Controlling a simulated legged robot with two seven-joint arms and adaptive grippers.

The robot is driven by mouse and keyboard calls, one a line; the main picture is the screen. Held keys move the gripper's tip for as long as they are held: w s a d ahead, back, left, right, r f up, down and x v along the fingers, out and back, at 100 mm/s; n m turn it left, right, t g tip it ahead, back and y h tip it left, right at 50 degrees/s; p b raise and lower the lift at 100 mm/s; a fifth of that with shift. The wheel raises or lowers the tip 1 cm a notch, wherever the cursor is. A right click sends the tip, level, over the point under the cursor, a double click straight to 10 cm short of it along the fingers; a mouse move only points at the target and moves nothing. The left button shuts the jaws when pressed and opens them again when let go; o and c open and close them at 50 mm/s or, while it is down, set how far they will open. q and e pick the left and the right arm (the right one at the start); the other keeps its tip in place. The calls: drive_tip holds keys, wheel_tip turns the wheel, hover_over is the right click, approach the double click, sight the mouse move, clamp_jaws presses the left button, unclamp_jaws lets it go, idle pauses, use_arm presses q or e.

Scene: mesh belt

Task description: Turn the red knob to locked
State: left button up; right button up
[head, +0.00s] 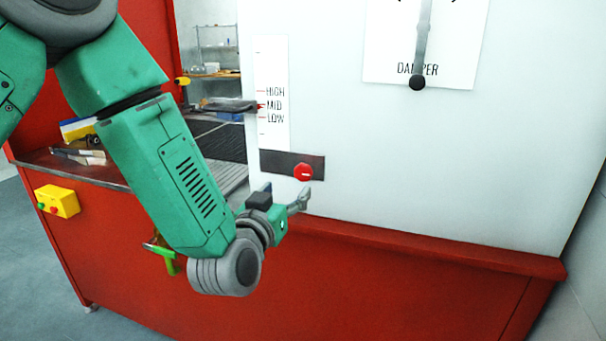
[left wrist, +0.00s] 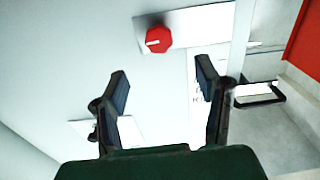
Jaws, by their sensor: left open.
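The red knob (head: 303,172) sits at the right end of a dark plate (head: 275,163) on the white panel. A short white mark on the knob lies roughly level in the head view. The knob also shows in the left wrist view (left wrist: 159,39), beyond the fingertips and near the top. My left gripper (head: 284,193) is open and empty, just below and left of the knob, apart from it. Its two fingers show spread in the left wrist view (left wrist: 162,72). No lettering for the knob's positions is readable. My right gripper is not in view.
A scale marked HIGH, MID, LOW (head: 274,95) with a lever (head: 228,106) is above the plate. A damper lever (head: 419,50) hangs at upper right. A red ledge (head: 430,247) runs below the panel. A yellow button box (head: 57,201) is at left.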

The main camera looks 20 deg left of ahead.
sight(302, 173)
use_arm(q)
drive_tip(key=w, duration=1)
drive_tip(key=shift+w+d, duration=0.2)
drive_tip(key=shift+w, duration=0.2)
drive_tip(key=c, duration=1.2)
